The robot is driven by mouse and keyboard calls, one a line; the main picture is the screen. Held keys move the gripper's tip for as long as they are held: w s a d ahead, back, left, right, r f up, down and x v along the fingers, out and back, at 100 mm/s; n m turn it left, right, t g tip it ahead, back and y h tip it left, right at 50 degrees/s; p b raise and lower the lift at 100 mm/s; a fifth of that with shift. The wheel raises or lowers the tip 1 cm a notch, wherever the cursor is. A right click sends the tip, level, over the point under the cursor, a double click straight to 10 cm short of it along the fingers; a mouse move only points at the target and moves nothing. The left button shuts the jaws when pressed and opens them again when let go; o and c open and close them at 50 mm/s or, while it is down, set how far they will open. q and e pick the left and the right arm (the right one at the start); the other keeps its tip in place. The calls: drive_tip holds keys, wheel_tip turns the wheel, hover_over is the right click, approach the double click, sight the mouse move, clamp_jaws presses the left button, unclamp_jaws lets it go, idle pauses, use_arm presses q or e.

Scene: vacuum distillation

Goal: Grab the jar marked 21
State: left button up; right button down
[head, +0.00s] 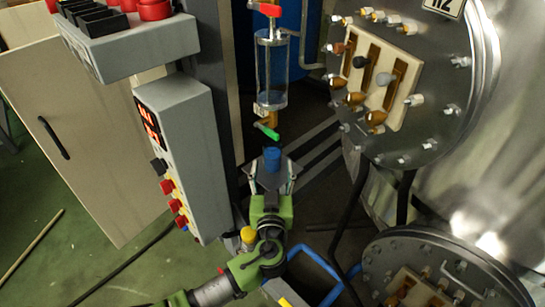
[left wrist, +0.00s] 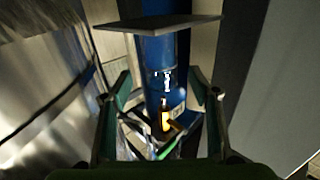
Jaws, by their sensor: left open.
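No marking 21 can be read in either view. A small blue object (head: 272,158), possibly the jar or its top, shows at a grey plate (head: 270,178) just beyond my left gripper (head: 271,183). The gripper is open, its two fingers apart on either side of the plate. In the left wrist view the fingers (left wrist: 163,100) stand wide apart with nothing visibly held. Between them, farther off, is a blue surface (left wrist: 165,60) with a white patch; whether it is a jar or the background drum is unclear. My right gripper is not in view.
A clear glass cylinder (head: 271,70) with a green valve handle (head: 266,130) hangs just above. A control box (head: 182,150) stands left. A steel vessel flange (head: 415,90) stands right, with a second flange (head: 435,270) below it. Blue tubing (head: 320,260) lies near the arm.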

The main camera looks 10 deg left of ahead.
sight(272, 160)
use_arm(q)
drive_tip(key=shift+w+a, duration=0.2)
drive_tip(key=shift+w, duration=0.85)
drive_tip(key=w, duration=0.2)
drive_tip(key=w+a, duration=0.1)
drive_tip(key=w, duration=0.1)
drive_tip(key=shift+w+f, duration=0.2)
drive_tip(key=shift+w, duration=0.05)
drive_tip(key=c, duration=1.4)
drive_tip(key=shift+c, duration=0.5)
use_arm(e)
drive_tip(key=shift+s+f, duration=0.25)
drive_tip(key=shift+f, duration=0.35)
use_arm(q)
drive_tip(key=shift+r, duration=0.1)
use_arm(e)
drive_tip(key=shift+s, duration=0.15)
